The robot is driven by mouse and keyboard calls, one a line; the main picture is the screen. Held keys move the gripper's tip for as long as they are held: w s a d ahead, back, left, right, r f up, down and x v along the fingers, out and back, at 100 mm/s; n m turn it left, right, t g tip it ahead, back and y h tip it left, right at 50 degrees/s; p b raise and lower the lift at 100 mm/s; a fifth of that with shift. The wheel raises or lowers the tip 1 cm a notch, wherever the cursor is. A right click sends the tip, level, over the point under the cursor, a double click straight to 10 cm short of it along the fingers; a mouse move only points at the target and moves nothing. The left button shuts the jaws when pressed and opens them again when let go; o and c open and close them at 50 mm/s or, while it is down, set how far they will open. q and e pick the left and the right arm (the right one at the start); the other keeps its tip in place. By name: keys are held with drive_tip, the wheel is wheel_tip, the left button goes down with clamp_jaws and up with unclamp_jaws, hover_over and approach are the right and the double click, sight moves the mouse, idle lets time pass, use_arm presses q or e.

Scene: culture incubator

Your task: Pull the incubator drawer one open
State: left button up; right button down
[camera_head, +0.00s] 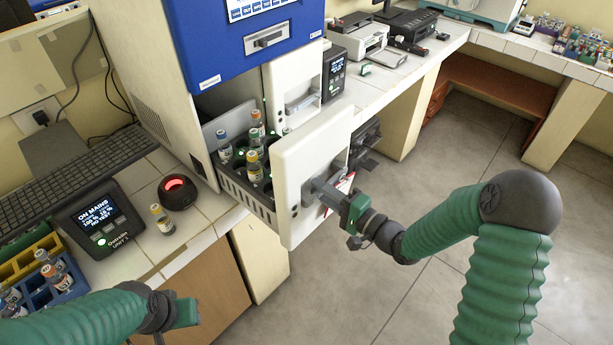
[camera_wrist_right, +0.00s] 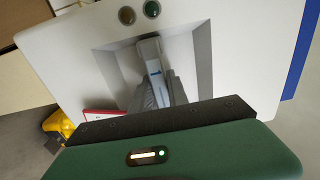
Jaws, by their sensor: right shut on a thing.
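The incubator (camera_head: 243,30) is a white and blue cabinet on the tiled counter. Its drawer one (camera_head: 290,160) stands pulled out, with a white front panel and a dark slotted tray holding several capped vials (camera_head: 254,165). My right gripper (camera_head: 325,190) is shut on the drawer handle (camera_wrist_right: 153,62), which sits in a recess of the panel in the right wrist view. The fingers partly hide the handle. My left gripper (camera_head: 187,312) is at the lower left, in front of the counter and away from the drawer; its jaw opening is not clear.
A second white drawer front (camera_head: 294,88) is closed beside the open one. A display unit (camera_head: 100,220), a red-lit round device (camera_head: 177,190), a lone vial (camera_head: 161,218) and a keyboard (camera_head: 80,178) occupy the left counter. Open floor (camera_head: 340,285) lies before the drawer.

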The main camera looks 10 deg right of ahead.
drive_tip(key=p+v, duration=0.2)
drive_tip(key=v, duration=0.7)
drive_tip(key=shift+s+f+p, duration=0.2)
drive_tip(key=shift+f+p, duration=0.1)
drive_tip(key=c, duration=1.5)
unclamp_jaws()
drive_tip(key=shift+c, duration=0.2)
drive_tip(key=shift+o, duration=1.3)
drive_tip(key=shift+w, duration=0.15)
drive_tip(key=shift+r, duration=0.1)
drive_tip(key=shift+d+r, duration=0.1)
drive_tip(key=b+v, duration=0.1)
drive_tip(key=v, duration=1.5)
drive_tip(key=shift+s+d, duration=0.25)
drive_tip(key=shift+s, duration=0.1)
